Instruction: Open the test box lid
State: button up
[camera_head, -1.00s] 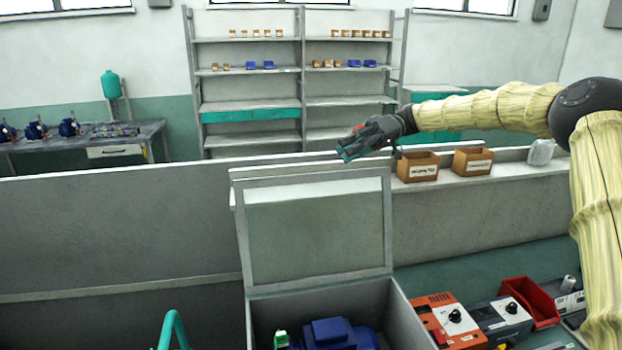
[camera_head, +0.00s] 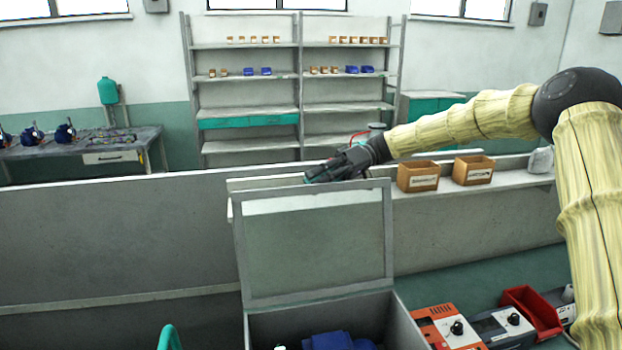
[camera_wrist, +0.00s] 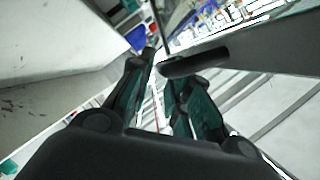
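The test box (camera_head: 408,325) stands at the bottom centre of the head view. Its lid (camera_head: 318,245), a grey frame around a see-through panel, stands raised and nearly upright at the back of the box. My gripper (camera_head: 312,178) is at the lid's top edge; whether it touches the lid cannot be told. In the wrist view my gripper's fingers (camera_wrist: 160,82) are close together with nothing seen held. A dark bar-like handle (camera_wrist: 195,63) on a grey edge lies right beside the fingertips. A blue pump (camera_head: 335,341) shows partly inside the box.
A low wall with a ledge runs behind the box and bears two brown cartons (camera_head: 417,178) (camera_head: 473,171). An orange instrument (camera_head: 445,327) and a red bin (camera_head: 532,309) are right of the box. A teal curved tube (camera_head: 169,336) is at lower left.

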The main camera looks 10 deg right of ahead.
jog(key=shift+x, duration=0.9)
grip_shut()
jog(key=shift+s, duration=0.1)
